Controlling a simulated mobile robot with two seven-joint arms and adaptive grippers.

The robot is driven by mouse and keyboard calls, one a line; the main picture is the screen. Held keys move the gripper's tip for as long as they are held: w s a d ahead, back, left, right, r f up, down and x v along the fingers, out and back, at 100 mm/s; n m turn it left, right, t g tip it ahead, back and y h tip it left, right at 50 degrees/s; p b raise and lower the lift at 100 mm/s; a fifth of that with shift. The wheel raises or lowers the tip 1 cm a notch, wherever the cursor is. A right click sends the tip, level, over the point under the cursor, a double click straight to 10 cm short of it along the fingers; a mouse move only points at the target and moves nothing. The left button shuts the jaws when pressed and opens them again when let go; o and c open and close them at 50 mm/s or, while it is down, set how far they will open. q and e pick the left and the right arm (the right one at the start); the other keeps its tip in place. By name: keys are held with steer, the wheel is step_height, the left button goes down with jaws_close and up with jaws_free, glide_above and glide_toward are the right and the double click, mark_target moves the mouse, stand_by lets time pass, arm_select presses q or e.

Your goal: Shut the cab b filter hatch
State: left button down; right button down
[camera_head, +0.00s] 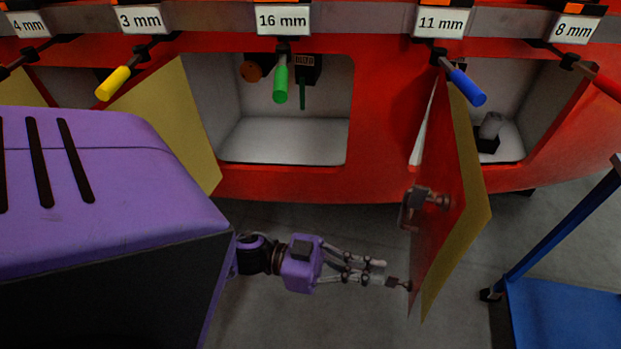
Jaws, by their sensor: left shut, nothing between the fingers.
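An open hatch door (438,245) with a red face and a yellow face stands out from the red nosecone, at the right opening. A metal latch (422,202) sits on its red face. No label shows which hatch is cab b's filter hatch. My left gripper (391,276) is shut and empty, with its fingertips at the lower left edge of this door, on the red-face side. I cannot tell whether they touch it. A second open door (175,120), yellow side showing, stands at the middle opening, partly hidden by my purple arm. My right gripper is not in view.
A rail (345,20) across the top holds hanging tools with coloured handles, labelled by size; the blue-handled one (466,86) hangs close to the right door's top. A blue cart (570,315) stands at the lower right. Grey floor (330,230) is clear between the doors.

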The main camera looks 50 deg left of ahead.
mark_target(419, 283)
arm_select(q)
steer(key=x, duration=0.4)
steer(key=shift+w+d, duration=0.5)
steer(key=shift+d, duration=0.2)
